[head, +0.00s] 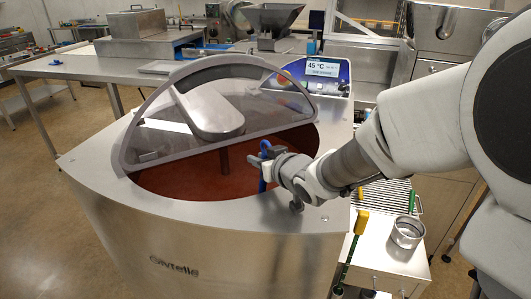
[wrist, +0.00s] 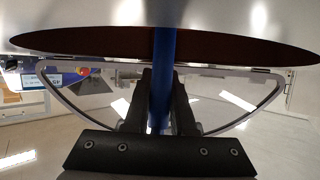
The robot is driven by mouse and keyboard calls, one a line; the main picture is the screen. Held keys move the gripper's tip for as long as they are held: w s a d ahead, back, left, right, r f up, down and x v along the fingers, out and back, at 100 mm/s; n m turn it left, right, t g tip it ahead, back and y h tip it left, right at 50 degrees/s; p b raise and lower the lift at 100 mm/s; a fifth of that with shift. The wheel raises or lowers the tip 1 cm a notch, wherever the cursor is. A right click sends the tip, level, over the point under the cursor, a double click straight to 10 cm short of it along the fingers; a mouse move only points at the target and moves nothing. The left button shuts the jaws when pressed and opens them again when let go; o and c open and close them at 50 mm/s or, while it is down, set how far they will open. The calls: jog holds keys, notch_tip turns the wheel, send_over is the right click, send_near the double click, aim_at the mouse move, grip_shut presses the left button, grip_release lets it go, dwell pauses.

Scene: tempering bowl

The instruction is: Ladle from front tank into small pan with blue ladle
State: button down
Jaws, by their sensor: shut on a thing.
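The front tank (head: 178,180) is a round opening of red-brown liquid in a steel machine, half covered by a clear curved lid. My gripper (head: 266,161) is at the tank's right side, over the liquid. It is shut on the blue ladle (head: 262,184), whose handle runs down toward the liquid. In the wrist view the blue handle (wrist: 162,75) sits between the two black fingers (wrist: 160,98). The ladle's bowl is hidden. A small round metal pan (head: 407,232) stands on the side cart at the right, apart from my gripper.
The lid (head: 150,135) with its grey spout stands up over the tank's back half. A display (head: 323,68) reads 45 °C behind it.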

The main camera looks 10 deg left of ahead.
jog(key=p, duration=0.3)
jog(key=shift+r, duration=0.3)
notch_tip(320, 180, up, 28)
jog(key=p, duration=1.5)
jog(key=shift+p, duration=0.4)
jog(key=shift+f, duration=0.1)
